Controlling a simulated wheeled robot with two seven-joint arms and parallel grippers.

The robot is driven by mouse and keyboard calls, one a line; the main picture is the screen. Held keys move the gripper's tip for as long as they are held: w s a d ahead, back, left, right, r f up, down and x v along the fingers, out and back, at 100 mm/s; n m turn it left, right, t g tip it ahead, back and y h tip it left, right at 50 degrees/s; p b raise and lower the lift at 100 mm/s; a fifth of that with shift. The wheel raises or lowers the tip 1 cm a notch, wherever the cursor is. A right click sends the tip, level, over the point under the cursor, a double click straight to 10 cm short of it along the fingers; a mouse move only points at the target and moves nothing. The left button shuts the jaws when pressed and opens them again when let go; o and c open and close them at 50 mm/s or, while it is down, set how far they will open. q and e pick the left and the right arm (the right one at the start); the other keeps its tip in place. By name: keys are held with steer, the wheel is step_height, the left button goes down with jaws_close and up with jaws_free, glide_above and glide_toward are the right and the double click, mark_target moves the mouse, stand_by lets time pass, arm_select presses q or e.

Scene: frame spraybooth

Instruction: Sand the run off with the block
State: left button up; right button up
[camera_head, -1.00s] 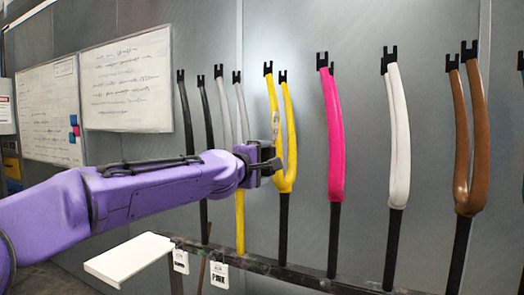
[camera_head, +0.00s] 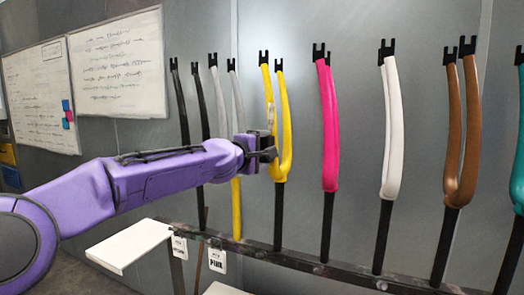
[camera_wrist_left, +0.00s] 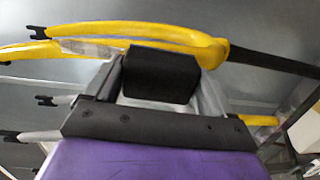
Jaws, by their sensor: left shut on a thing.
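The yellow frame fork (camera_head: 286,125) stands upright on the rack and runs across the top of the left wrist view (camera_wrist_left: 180,36). A pale, greyish patch marks one of its legs (camera_head: 270,118); it also shows in the left wrist view (camera_wrist_left: 88,48). I cannot tell whether this patch is the run. My left gripper (camera_head: 264,155) is shut on a dark block (camera_wrist_left: 160,75). The block is at the lower part of the fork, near where the legs join. I cannot tell if it touches the paint. My right gripper is not in view.
Grey, pink (camera_head: 329,130), white (camera_head: 392,130) and brown (camera_head: 462,130) forks stand along the dark rack rail (camera_head: 300,262). Tags hang at its left end, near a white shelf (camera_head: 130,246). Whiteboards (camera_head: 116,65) hang on the wall behind.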

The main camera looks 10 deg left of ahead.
mark_target(272, 109)
arm_select(q)
steer(key=shift+p+x, duration=0.6)
steer(key=shift+x, duration=0.3)
step_height(272, 109, up, 4)
steer(key=p, duration=0.4)
steer(key=r+p, duration=0.1)
steer(key=p, duration=0.1)
steer(key=r+p, duration=0.2)
steer(key=shift+w+r+p, duration=0.25)
steer(key=shift+r+p, duration=0.05)
steer(key=shift+w+r, duration=0.15)
steer(key=shift+r, duration=1.3)
steer(key=shift+w+r, duration=0.2)
steer(key=shift+r, duration=1.25)
steer(key=shift+w+d+r, duration=0.1)
steer(key=shift+d+r, duration=0.05)
steer(key=shift+r, duration=0.45)
step_height(272, 109, down, 3)
steer(key=b, duration=0.3)
steer(key=shift+f, duration=0.2)
steer(key=f+b, duration=0.3)
steer(key=s+f+b, duration=0.1)
steer(key=f+b, duration=0.2)
steer(key=f, duration=0.1)
steer(key=f+b, duration=0.3)
steer(key=f, duration=0.1)
steer(key=shift+s+f, duration=0.15)
